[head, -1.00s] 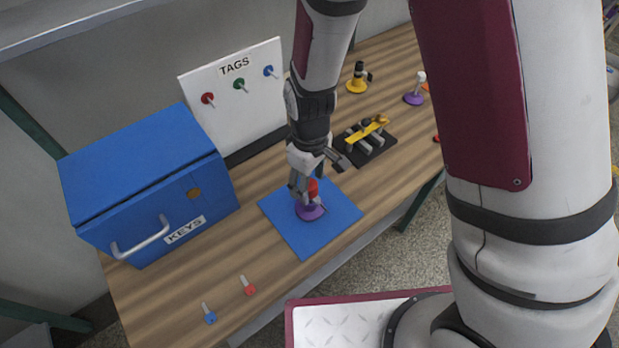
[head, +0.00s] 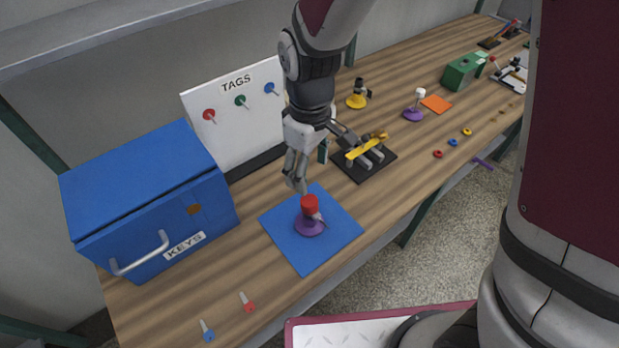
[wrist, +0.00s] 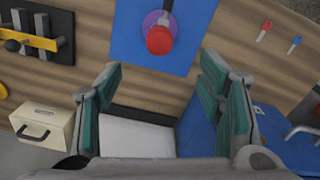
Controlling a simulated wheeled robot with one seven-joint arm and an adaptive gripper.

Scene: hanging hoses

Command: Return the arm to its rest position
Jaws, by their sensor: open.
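My gripper (head: 309,172) hangs in the air above the bench, behind and above the blue mat (head: 280,237). It is open and empty; in the wrist view its green-padded fingers (wrist: 160,100) stand wide apart with nothing between them. A red-topped piece (head: 309,205) with a purple base stands upright on the mat, apart from the fingers. It also shows beyond the fingertips in the wrist view (wrist: 159,40). My arm comes down from the top of the head view.
A blue KEYS box (head: 135,185) stands left and a white TAGS board (head: 222,128) behind it. A black rack with a yellow bar (head: 366,146) lies right of my gripper. Two keys (head: 247,302) lie at the front left. Small pieces and a green box (head: 462,72) are farther right.

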